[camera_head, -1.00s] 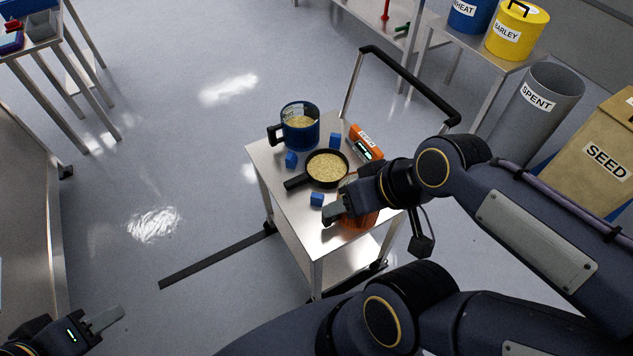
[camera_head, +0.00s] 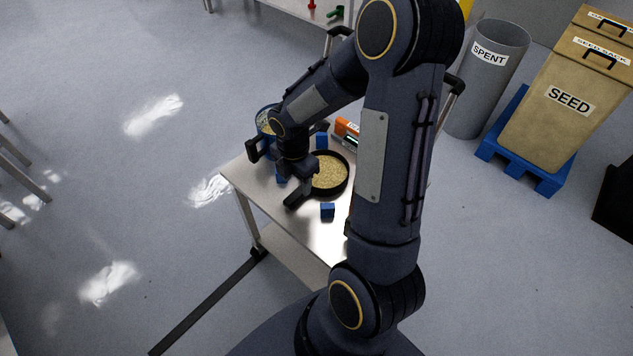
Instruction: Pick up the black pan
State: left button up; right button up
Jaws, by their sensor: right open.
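The black pan (camera_head: 346,184) sits on the metal cart, filled with grainy tan material. Its handle (camera_head: 294,200) points to the lower left. My right gripper (camera_head: 301,182) is open and points down at the handle, close to where it joins the pan. The gripper and wrist hide part of the handle and the pan's left rim. I cannot tell whether the fingers touch the handle. My left gripper is out of view.
On the metal cart (camera_head: 310,228) a blue jug (camera_head: 263,117) with grain stands behind my wrist. Small blue blocks (camera_head: 327,210) lie around the pan. An orange device (camera_head: 346,130) is partly hidden by my arm. A grey SPENT bin (camera_head: 487,75) stands at the right.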

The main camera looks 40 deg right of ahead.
aim_at(298, 193)
notch_tip(298, 193, down, 6)
jog(key=shift+d+f+b, duration=0.1)
jog(key=shift+d+b, duration=0.05)
jog(key=shift+b, duration=0.35)
grip_shut()
